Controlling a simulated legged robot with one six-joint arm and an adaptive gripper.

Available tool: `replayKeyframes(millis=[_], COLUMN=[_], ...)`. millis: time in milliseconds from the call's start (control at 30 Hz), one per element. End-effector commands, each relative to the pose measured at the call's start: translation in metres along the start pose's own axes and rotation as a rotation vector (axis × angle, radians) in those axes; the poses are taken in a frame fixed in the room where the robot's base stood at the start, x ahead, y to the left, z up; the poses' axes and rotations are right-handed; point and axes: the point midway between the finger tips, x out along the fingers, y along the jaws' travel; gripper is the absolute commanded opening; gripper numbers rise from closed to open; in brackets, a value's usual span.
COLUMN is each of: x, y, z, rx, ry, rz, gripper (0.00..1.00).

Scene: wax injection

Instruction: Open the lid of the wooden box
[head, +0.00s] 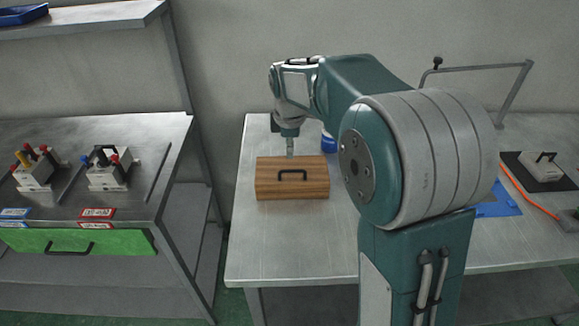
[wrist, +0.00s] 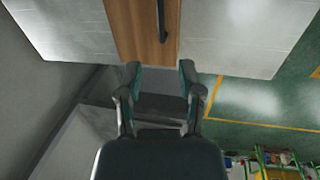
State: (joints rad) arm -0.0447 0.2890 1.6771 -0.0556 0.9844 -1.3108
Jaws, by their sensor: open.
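The wooden box (head: 270,190) sits on the metal table, and its lid looks closed. A black handle (head: 292,171) is on the side facing the head camera. In the wrist view, the brown wood of the box (wrist: 130,30) and its dark handle (wrist: 162,22) show at the top edge. My gripper (wrist: 160,75) is open and empty, its two fingers apart just below the end of the wood in that picture. In the head view, my gripper (head: 290,148) points down at the back edge of the box; I cannot tell whether it touches.
A blue round item (head: 328,144) stands behind the box, partly hidden by my arm. The metal table (head: 285,240) is clear in front of the box. Left, another bench (head: 110,135) holds small fixtures. A grey block on a black mat (head: 541,168) lies at right.

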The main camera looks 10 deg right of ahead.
Motion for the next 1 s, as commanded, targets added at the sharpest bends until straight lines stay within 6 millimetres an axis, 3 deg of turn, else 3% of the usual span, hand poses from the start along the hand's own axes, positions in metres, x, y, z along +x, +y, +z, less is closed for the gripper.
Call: replayKeyframes(millis=[200, 433, 600, 867, 967, 1000], x=[0.042, 0.078, 0.09, 0.091, 0.091, 0.091], y=[-0.001, -0.001, -0.001, -0.001, -0.001, -0.001], z=[0.001, 0.002, 0.001, 0.001, 0.001, 0.001], rx=[0.001, 0.003, 0.003, 0.003, 0.003, 0.003], ry=[-0.001, 0.0, 0.0, 0.0, 0.0, 0.0], rz=[-0.005, -0.003, -0.001, 0.0, 0.0, 0.0], gripper=[0.48, 0.48, 0.48, 0.48, 0.08, 0.0])
